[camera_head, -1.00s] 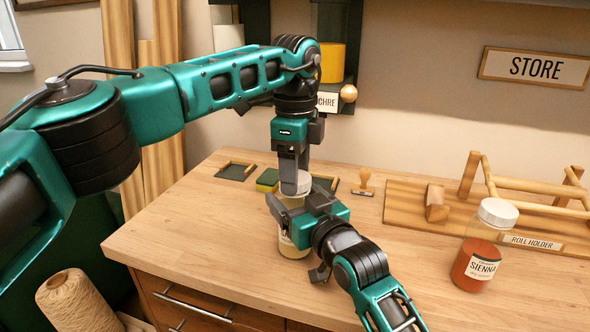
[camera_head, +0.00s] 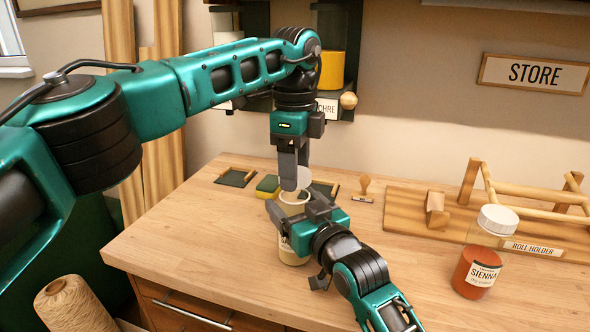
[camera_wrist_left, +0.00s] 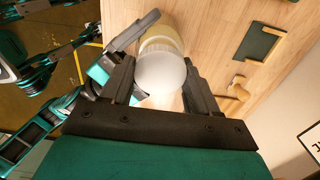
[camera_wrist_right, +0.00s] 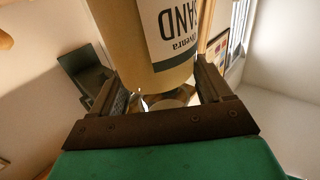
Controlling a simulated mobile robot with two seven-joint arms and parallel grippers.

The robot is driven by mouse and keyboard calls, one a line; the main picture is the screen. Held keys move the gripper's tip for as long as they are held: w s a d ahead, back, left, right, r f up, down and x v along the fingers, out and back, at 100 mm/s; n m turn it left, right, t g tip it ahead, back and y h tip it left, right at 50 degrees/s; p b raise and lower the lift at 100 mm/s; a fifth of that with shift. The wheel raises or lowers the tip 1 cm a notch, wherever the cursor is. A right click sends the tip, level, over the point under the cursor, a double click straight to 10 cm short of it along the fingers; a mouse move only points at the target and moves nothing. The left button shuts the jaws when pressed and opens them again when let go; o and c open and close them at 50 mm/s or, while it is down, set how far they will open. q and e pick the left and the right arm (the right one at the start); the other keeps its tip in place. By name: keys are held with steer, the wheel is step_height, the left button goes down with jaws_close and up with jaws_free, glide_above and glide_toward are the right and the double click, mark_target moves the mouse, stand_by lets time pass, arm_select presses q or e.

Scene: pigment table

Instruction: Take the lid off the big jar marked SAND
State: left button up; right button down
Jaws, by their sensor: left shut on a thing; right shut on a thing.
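The SAND jar (camera_head: 291,252) stands upright on the table, holding pale sand. Its label reads upside down in the right wrist view (camera_wrist_right: 172,25). My right gripper (camera_head: 284,218) is shut around the jar's body from the front right. The white lid (camera_head: 302,179) is between the fingers of my left gripper (camera_head: 292,184), which points down from above and is shut on it. The lid is just above the jar, and the jar's open rim shows beneath it. In the left wrist view the lid (camera_wrist_left: 161,74) covers part of the jar (camera_wrist_left: 160,38).
The SIENNA jar (camera_head: 478,270) with a white lid stands at the right, in front of the wooden roll holder (camera_head: 410,213). A stamp (camera_head: 364,190), a sponge (camera_head: 267,184) and dark trays (camera_head: 236,178) lie behind the SAND jar. The table front (camera_head: 200,255) is clear.

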steer(key=shift+f, duration=0.1)
arm_select(q)
steer(key=shift+r, duration=2.05)
arm_select(e)
jaws_free()
steer(key=shift+s+d, duration=0.1)
